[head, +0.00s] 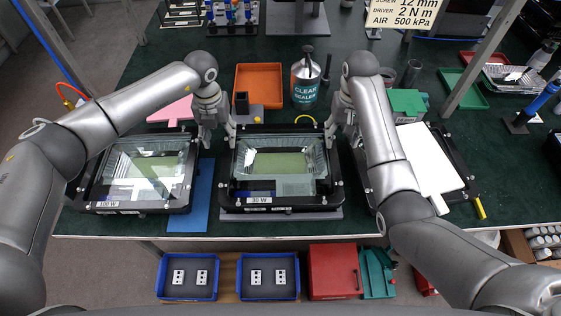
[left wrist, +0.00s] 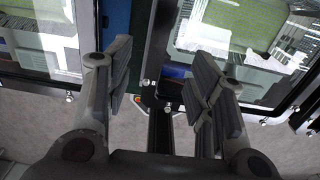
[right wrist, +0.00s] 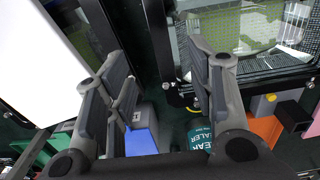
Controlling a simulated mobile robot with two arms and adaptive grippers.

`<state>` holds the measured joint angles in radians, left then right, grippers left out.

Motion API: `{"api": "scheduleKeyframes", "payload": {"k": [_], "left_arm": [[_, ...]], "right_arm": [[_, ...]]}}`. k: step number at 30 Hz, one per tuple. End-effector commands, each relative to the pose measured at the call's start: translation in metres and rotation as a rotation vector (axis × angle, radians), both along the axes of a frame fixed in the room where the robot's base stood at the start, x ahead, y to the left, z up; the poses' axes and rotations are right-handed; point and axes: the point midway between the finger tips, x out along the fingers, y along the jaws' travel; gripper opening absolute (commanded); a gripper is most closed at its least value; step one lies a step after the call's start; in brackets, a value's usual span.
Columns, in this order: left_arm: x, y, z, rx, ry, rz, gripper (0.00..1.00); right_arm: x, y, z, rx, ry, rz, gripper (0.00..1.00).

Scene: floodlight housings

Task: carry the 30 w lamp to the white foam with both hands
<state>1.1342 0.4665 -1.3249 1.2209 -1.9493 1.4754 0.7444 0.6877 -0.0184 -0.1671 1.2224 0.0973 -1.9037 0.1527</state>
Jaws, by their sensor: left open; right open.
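The 30 W lamp (head: 279,160) is the middle black housing with a glass front and green inside; its label is small. It lies flat on a grey mat (head: 280,215). My left gripper (head: 217,137) is open at its left far corner, and my right gripper (head: 341,137) is open at its right far corner. Neither visibly holds it. The lamp shows at the right in the left wrist view (left wrist: 235,25) and right wrist view (right wrist: 250,28). A white sheet, seemingly the white foam (head: 424,158), lies over a dark frame at the right, partly behind my right arm.
A 100 W lamp (head: 140,170) lies left, beside a blue mat (head: 203,195). Behind are an orange tray (head: 259,80), a sealer can (head: 305,85) and a pink sheet (head: 171,110). Blue bins (head: 188,296) and a red case (head: 333,272) sit below the table's front edge.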

Motion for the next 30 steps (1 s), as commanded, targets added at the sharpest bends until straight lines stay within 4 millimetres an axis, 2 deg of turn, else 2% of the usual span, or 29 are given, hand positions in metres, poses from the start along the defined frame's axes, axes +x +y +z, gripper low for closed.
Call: {"api": "scheduleKeyframes", "payload": {"k": [11,14,24,30], "left_arm": [[-0.001,0.0,-0.007,0.0,0.003,0.001,0.5],[-0.001,0.0,-0.019,0.0,0.004,0.002,0.5],[-0.001,-0.001,-0.079,0.0,0.004,0.002,0.5],[0.0,-0.001,-0.102,-0.001,0.001,0.001,0.5]], "right_arm": [[-0.001,0.0,-0.007,0.0,0.002,0.0,0.5],[-0.001,0.0,-0.019,-0.001,0.005,0.0,0.5],[-0.001,0.0,-0.079,-0.001,0.004,0.0,0.5],[0.0,0.0,-0.102,-0.001,0.002,0.0,0.5]]}}
